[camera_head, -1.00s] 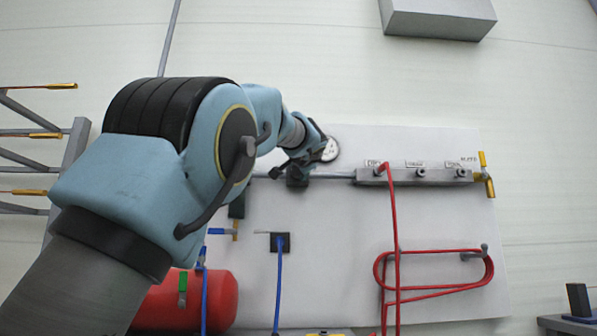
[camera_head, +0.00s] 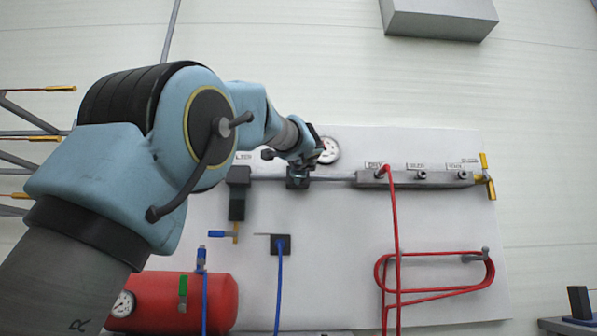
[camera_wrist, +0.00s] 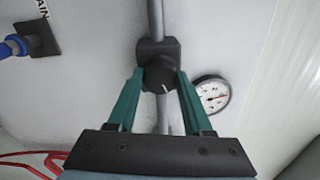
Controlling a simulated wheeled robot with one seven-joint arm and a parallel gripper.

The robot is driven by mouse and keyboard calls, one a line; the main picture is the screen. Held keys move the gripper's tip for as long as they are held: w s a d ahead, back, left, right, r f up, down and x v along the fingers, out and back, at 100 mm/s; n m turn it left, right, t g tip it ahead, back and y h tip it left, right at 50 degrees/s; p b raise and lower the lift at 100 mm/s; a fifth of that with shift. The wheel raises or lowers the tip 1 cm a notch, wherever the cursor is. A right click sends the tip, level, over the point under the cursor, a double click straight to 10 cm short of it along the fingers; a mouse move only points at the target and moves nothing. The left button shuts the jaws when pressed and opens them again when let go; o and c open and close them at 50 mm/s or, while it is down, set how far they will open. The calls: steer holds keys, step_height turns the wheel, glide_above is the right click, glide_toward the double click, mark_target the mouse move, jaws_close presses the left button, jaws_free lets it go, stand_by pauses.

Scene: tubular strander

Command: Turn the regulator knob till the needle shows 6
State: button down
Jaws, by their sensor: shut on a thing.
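The regulator knob (camera_wrist: 160,76) is a round black knob with a white mark, on a dark regulator body (camera_wrist: 157,48) set in a grey pipe. My gripper (camera_wrist: 160,84) has its two green fingers closed on the knob's sides in the wrist view. In the head view my gripper (camera_head: 301,168) is at the regulator body, and my wrist hides the knob. The gauge (camera_wrist: 211,96) is white-faced with a reddish needle, right of the knob in the wrist view. It also shows in the head view (camera_head: 328,150), partly covered by my wrist. Its numbers are too small to read.
A grey manifold (camera_head: 420,178) with several ports and a red hose (camera_head: 395,240) lies right of the regulator. A dark filter unit (camera_head: 238,200) hangs at its left. A red tank (camera_head: 190,300) stands below.

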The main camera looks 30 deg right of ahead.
stand_by(0.3)
steer(key=shift+c, duration=1.6)
jaws_free()
steer(key=b+v, duration=0.4)
steer(key=v, duration=0.6)
steer(key=shift+s, duration=0.4)
steer(key=shift+a+f, duration=0.1)
stand_by(0.9)
